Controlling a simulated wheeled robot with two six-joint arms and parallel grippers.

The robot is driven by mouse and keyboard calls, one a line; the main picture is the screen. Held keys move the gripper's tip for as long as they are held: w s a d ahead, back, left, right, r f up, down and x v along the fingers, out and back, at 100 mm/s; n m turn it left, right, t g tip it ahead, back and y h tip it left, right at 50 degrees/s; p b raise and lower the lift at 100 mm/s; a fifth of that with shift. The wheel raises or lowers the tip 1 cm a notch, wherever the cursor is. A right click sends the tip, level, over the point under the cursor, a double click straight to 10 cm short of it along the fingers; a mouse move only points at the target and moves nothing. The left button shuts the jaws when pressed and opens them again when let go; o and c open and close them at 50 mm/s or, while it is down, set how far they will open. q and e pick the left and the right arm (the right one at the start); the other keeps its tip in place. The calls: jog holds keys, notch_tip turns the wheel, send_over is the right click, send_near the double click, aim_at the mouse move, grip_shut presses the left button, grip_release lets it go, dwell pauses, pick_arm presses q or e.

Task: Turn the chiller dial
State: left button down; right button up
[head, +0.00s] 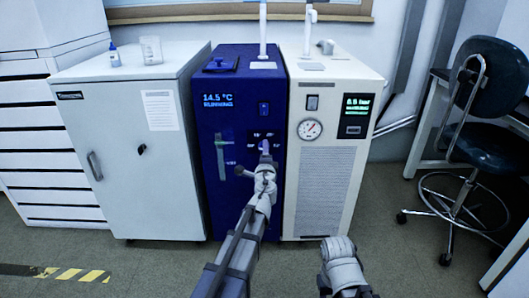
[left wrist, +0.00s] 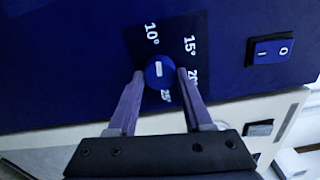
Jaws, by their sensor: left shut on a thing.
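The blue chiller (head: 225,130) stands in the middle of the head view, its lit display (head: 217,100) reading 14.5 °C RUNNING. My left gripper (head: 265,146) reaches its front panel and hides most of the dial there. In the left wrist view the round blue dial (left wrist: 159,72) has a short white mark, with printed labels 10°, 15°, 20° and 25° around it. The purple fingers of the left gripper (left wrist: 160,76) are shut on the dial, one on each side. Part of my right arm shows low in the head view, without visible fingers.
A blue rocker switch (left wrist: 270,50) sits beside the dial panel. A white cabinet (head: 120,150) stands left of the chiller. A cream unit with a gauge (head: 310,129) stands close on its right. A wheeled chair (head: 480,140) is at the far right.

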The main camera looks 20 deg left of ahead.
pick_arm(q)
jog(key=shift+n, duration=0.5)
dwell(0.3)
jog(key=shift+c, duration=1.7)
grip_release()
jog(key=shift+s, duration=0.1)
jog(key=v, duration=0.7)
jog(key=shift+s, duration=0.35)
jog(key=shift+d, duration=0.1)
